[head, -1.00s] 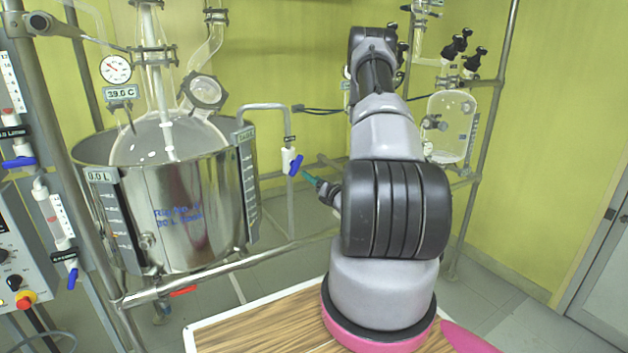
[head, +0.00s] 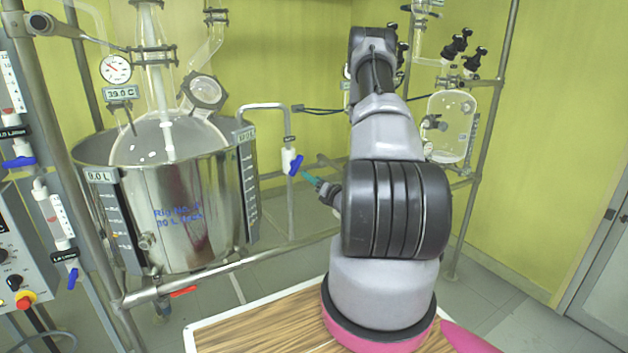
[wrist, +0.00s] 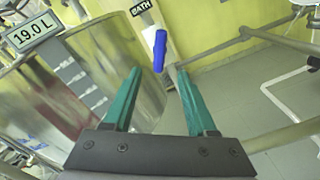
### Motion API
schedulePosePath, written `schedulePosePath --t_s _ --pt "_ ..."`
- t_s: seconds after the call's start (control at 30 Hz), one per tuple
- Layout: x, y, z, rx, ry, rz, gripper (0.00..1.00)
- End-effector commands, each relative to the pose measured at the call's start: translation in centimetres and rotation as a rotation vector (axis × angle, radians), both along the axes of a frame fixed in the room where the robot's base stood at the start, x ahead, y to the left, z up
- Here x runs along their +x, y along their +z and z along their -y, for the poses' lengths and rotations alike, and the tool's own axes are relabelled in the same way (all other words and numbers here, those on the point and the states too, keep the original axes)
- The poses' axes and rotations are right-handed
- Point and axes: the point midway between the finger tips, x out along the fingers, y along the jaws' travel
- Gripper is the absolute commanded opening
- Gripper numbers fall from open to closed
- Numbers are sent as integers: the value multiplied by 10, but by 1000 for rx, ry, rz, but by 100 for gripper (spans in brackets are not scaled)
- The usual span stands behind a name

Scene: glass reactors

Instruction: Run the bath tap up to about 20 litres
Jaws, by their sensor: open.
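The bath tap has a white body (head: 288,158) and a blue lever (head: 296,165), under a bent metal pipe right of the steel bath (head: 185,215). In the wrist view the blue lever (wrist: 159,50) hangs down near a BATH label (wrist: 140,6). My gripper (head: 310,179) has green fingers and is just right of the lever. In the wrist view my gripper (wrist: 158,76) is open and empty, with the lever's lower end centred between the fingertips, seemingly just beyond them. A display (wrist: 34,32) beside the bath reads 19.0 L. I cannot see whether water flows.
A glass vessel (head: 168,135) sits in the bath. A metal rail (head: 235,264) and a red-handled valve (head: 184,291) are at the bath's lower front. A control box (head: 15,262) and other blue valves stand at left. A wooden tabletop (head: 265,325) is below my arm.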

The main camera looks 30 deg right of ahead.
Motion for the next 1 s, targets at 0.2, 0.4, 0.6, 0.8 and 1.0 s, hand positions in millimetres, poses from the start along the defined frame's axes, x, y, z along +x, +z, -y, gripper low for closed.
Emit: schedulePosePath --t_s 0.2,0.4,0.6,0.8,1.0 --pt "0 0 -1 0 1 0 57" --pt "1 0 -3 -2 3 1 57" --pt "18 1 -3 -3 5 4 57" --pt "56 2 -4 -4 4 6 57" --pt "90 1 -5 -2 2 5 57"
